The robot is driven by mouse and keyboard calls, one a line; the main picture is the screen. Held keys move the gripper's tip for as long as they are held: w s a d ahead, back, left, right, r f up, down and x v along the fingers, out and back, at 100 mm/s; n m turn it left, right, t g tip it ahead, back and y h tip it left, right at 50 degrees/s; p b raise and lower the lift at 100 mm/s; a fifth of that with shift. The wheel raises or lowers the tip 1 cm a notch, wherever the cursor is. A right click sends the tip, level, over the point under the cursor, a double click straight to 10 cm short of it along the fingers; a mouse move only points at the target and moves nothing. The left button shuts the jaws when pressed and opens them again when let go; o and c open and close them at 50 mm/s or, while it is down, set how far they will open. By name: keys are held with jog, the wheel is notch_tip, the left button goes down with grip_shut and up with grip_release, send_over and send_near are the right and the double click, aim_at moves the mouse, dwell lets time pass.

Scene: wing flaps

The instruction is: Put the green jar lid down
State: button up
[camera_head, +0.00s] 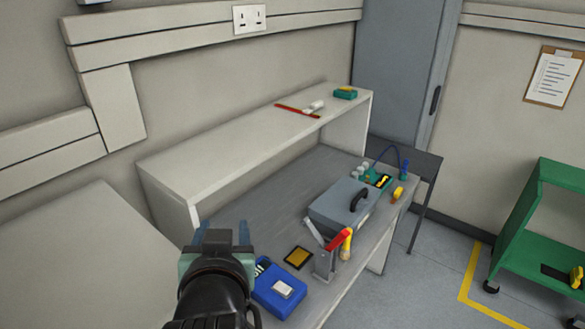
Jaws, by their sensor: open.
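My gripper (222,228) is in the lower left of the view, seen from behind, over the left end of the grey workbench (265,215). Its two blue fingers are spread apart and open. I cannot make out a green jar lid in this view. Whatever lies directly in front of the gripper's body is hidden by it.
A blue case (270,300) lies just right of my gripper. A dark-yellow square (299,258), an upright holder with tools (324,264) and a grey toolbox (338,208) stand farther right. A raised white shelf (225,150) runs behind. Bare bench lies behind the square.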

jog(key=d+r+t, duration=0.3)
jog(key=r, duration=0.6)
jog(key=d+r+t, duration=0.2)
jog(key=r+t, duration=0.1)
jog(key=r, duration=0.6)
jog(key=s+d+r+t+h, duration=0.1)
jog(key=s+d+r+t, duration=0.1)
jog(key=s+r+t, duration=0.2)
jog(key=s+d+r+t+h, duration=0.1)
jog(key=s+d+r+t, duration=0.2)
jog(key=s+r, duration=0.4)
notch_tip(320, 180, up, 6)
jog(key=shift+s+d+r+m+t, duration=0.2)
jog(key=shift+s+r+m+t, duration=0.1)
jog(key=shift+s+t, duration=0.1)
jog(key=shift+f, duration=0.1)
